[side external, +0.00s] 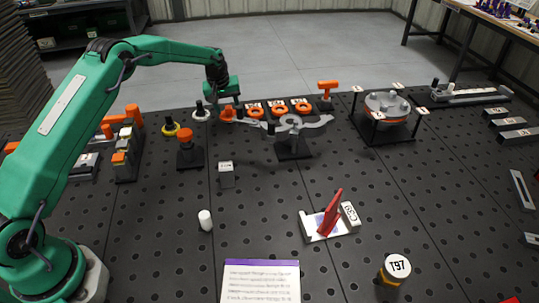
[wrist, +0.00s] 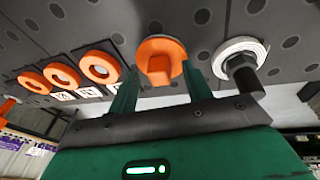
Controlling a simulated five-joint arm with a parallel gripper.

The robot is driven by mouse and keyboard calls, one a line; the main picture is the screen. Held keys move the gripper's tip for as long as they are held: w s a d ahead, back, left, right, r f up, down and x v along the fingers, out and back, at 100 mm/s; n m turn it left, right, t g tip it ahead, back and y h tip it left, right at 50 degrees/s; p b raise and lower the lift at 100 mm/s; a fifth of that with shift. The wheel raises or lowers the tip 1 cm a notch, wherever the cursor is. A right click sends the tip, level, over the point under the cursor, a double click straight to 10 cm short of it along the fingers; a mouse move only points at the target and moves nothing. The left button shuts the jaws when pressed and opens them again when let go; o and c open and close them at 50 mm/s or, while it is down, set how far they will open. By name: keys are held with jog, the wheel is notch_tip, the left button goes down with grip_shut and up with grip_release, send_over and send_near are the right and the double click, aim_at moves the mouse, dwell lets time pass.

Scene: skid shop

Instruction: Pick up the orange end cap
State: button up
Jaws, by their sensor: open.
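The orange end cap (wrist: 160,50), a round flange with a raised boss, stands on the perforated table in the wrist view. In the side view (side external: 227,114) it is small and partly hidden by my gripper. My gripper (wrist: 160,76) is open, with one green finger on each side of the cap's boss. I cannot tell whether either finger touches it. In the side view my gripper (side external: 236,101) is low over the far row of parts.
Orange rings (side external: 278,110) with labels lie in a row to the right of the cap. A white ring (side external: 200,115) with a black post stands close on its left. A grey multi-armed fixture (side external: 295,124) stands nearby.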

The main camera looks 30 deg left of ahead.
aim_at(227, 107)
grip_shut()
dwell(0.3)
jog(key=shift+f, duration=0.1)
jog(key=shift+r, duration=0.6)
notch_tip(227, 107, up, 3)
jog(key=shift+r, duration=0.2)
jog(key=s+d+r, duration=0.4)
jog(key=d+r, duration=0.2)
jog(key=d, duration=0.5)
jog(key=shift+r+h, duration=0.3)
jog(key=shift+r, duration=0.05)
